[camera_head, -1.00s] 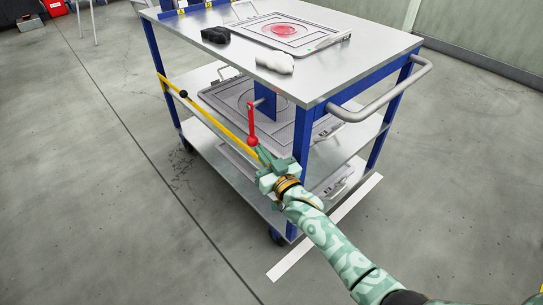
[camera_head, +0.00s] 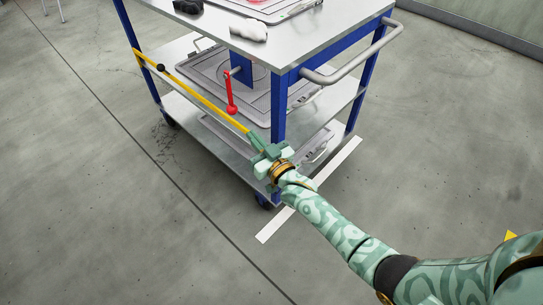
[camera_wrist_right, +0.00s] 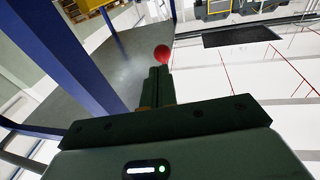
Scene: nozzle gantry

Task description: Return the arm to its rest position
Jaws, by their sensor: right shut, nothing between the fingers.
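My right arm (camera_head: 330,222), patterned in pale green, reaches in from the lower right. Its right gripper (camera_head: 254,138) is shut and empty, in front of the near corner post of the cart. In the right wrist view the closed fingers (camera_wrist_right: 159,76) point away, with a red ball knob (camera_wrist_right: 162,53) beyond their tips. In the head view the red lever (camera_head: 229,92) hangs down, its knob up and left of the fingertips, with a gap between. My left gripper is not in view.
The cart (camera_head: 318,47) has a metal top, blue posts and lower shelves holding grey trays (camera_head: 255,102). A yellow bar (camera_head: 197,91) slants along its side toward my gripper. A curved handle (camera_head: 352,66) sticks out at right. A white strip (camera_head: 335,168) lies on open floor.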

